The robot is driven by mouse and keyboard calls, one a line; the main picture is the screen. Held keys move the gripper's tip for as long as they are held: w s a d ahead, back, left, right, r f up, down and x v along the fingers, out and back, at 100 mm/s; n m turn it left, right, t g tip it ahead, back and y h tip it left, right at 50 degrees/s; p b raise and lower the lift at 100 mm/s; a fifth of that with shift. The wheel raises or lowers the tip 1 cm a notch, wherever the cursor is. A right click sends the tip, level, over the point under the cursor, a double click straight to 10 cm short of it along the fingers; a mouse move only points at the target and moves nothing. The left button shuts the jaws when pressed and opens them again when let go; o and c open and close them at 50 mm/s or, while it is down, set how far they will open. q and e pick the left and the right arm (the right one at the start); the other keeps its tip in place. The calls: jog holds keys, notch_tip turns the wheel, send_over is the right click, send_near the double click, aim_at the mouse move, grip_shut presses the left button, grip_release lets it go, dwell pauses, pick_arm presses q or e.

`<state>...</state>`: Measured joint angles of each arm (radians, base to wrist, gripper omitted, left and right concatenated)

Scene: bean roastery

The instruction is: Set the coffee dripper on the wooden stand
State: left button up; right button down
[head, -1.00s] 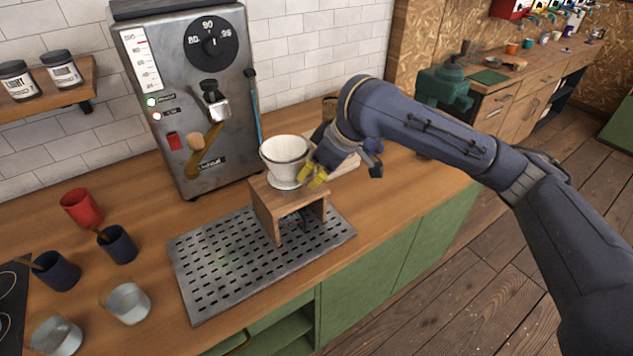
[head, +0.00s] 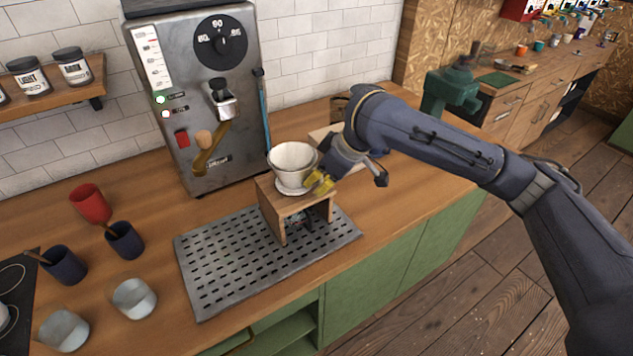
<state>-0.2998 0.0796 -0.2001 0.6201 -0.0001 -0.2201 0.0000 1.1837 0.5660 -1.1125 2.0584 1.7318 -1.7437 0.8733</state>
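The white coffee dripper (head: 291,163) sits upright on top of the wooden stand (head: 269,207). The stand is on the perforated metal tray (head: 225,264). My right gripper (head: 319,183), with yellow fingertips, is at the dripper's right side, close to its base and the stand's top. The fingertips look spread apart, but whether they touch the dripper is hard to tell. My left gripper is not in view.
The roasting machine (head: 196,95) stands behind the stand. A red cup (head: 90,204), dark blue cups (head: 125,241) and glass cups (head: 134,298) are on the left. Bare counter lies right of the tray, under my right arm.

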jog(key=shift+f, duration=0.25)
jog(key=c, duration=1.5)
grip_release()
